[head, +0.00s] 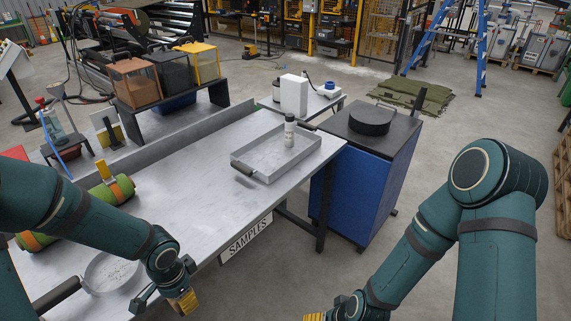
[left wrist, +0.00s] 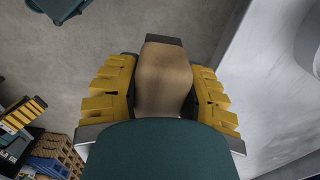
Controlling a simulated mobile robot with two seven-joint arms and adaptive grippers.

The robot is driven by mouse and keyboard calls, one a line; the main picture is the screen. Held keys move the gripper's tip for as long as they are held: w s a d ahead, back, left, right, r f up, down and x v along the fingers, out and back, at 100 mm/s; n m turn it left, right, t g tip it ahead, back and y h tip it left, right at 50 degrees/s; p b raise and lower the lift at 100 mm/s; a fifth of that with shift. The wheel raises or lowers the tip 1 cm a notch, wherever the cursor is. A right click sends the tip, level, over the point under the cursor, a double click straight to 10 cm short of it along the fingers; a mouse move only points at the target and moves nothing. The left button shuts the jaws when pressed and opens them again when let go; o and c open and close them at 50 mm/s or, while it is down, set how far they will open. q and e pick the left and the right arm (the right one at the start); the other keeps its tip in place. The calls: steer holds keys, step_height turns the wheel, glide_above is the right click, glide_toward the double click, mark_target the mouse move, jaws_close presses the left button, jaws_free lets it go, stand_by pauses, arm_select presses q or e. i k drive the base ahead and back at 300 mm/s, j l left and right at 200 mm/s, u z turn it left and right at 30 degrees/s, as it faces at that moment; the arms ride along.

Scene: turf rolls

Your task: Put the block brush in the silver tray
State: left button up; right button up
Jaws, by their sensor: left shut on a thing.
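The block brush (left wrist: 165,80) shows in the left wrist view as a tan wooden block with a dark end. My left gripper (left wrist: 165,92) is shut on it, one yellow finger on each side. In the head view my left gripper (head: 183,300) hangs beyond the table's front edge, low in the picture; the brush is hard to make out there.
The grey table (head: 190,170) has bare room left of the tray. A round pan (head: 108,271) with a dark handle and a green roll (head: 105,193) lie nearer on it. A blue cabinet (head: 350,190) stands right of the table. A raised shelf (head: 185,108) holds several bins behind.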

mark_target(265, 162)
steer(key=k+l+z, duration=0.2)
steer(key=z, duration=0.3)
steer(key=i+j+z, duration=0.1)
steer(key=z, duration=0.25)
steer(key=i+j+z, duration=0.15)
steer(key=z, duration=0.2)
steer(key=i+j, duration=0.35)
steer(key=j, duration=0.15)
steer(key=i+j, duration=0.4)
steer(key=j, duration=0.15)
steer(key=i+j, duration=0.35)
steer(key=j, duration=0.15)
